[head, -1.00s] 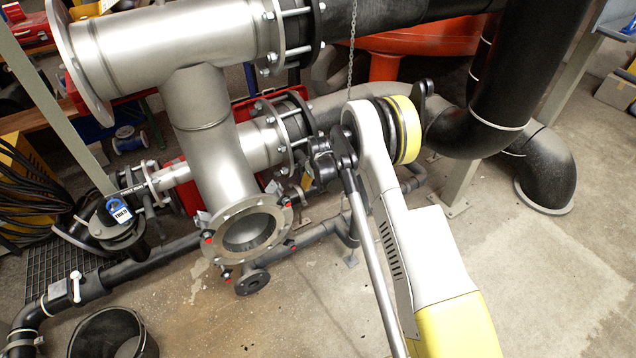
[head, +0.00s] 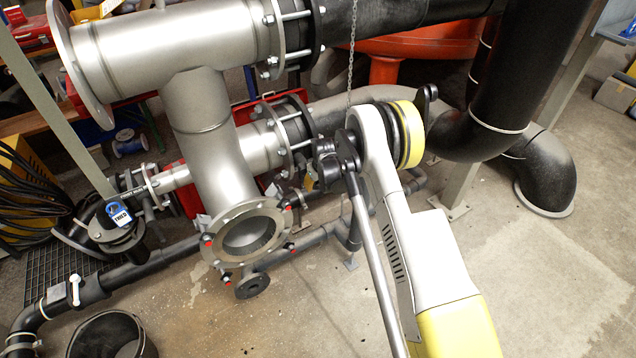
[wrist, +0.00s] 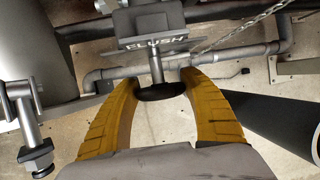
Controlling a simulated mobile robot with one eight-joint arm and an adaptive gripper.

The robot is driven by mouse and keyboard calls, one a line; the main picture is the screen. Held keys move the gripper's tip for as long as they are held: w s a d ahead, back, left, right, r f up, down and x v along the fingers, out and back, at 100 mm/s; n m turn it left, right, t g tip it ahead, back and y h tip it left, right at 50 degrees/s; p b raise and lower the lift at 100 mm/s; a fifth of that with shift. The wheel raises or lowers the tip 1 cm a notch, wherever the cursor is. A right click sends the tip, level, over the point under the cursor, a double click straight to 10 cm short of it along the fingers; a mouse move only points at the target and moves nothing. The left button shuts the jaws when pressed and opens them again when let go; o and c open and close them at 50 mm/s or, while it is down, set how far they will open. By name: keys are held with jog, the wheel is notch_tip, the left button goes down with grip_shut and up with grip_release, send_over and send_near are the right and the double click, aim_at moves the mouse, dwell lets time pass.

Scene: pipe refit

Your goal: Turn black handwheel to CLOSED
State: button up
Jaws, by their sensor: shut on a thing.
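The black handwheel (wrist: 160,91) shows in the wrist view as a dark disc on a grey stem, below a plate reading FLUSH (wrist: 155,50). My gripper (wrist: 160,84) has its two yellow fingers on either side of the wheel, shut on its rim. The wheel's open or closed position cannot be read here. In the head view my arm covers this spot, and I cannot make out the wheel there.
A large steel tee with an open flange (head: 248,238) stands left of my arm. A chain (wrist: 238,30) hangs near the wheel. A black pipe (wrist: 270,122) lies to its right. A black open container (head: 110,335) stands on the floor.

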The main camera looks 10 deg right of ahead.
jog(key=g+y, duration=0.1)
jog(key=y, duration=0.3)
jog(key=shift+m, duration=0.4)
jog(key=shift+m+g+y, duration=0.4)
jog(key=shift+g+y, duration=0.2)
jog(key=shift+y, duration=1.1)
jog(key=shift+a, duration=0.1)
jog(key=o, duration=1.2)
jog(key=shift+r, duration=0.1)
jog(key=v, duration=1.2)
